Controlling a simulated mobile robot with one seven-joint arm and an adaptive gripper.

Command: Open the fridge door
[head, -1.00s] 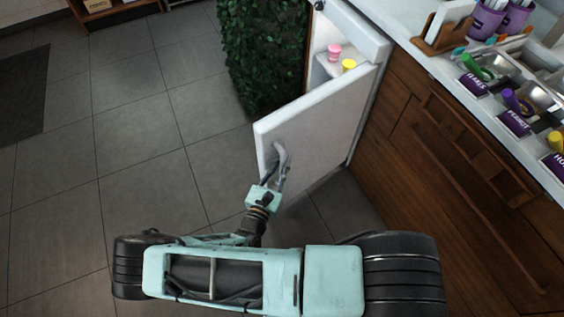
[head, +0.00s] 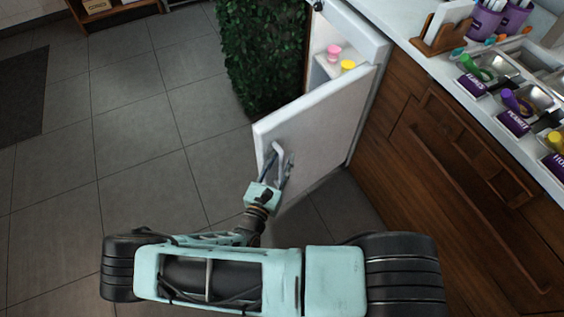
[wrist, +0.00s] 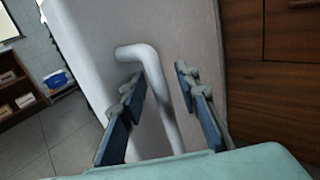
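The fridge door (head: 318,128) stands partly open, swung out from the fridge, so a shelf inside with a pink cup (head: 334,51) and a yellow cup (head: 348,65) shows. The door also fills the middle of the wrist view (wrist: 190,45). Its bent handle (wrist: 153,75) is pale and tubular. My gripper (head: 278,165) is at the handle near the door's free edge. In the wrist view, the two blue-padded fingers (wrist: 160,88) are spread, with the handle between them and a gap on both sides.
A wooden counter (head: 440,160) with topping trays stands right of the fridge. A leafy hedge panel (head: 262,50) stands left of it.

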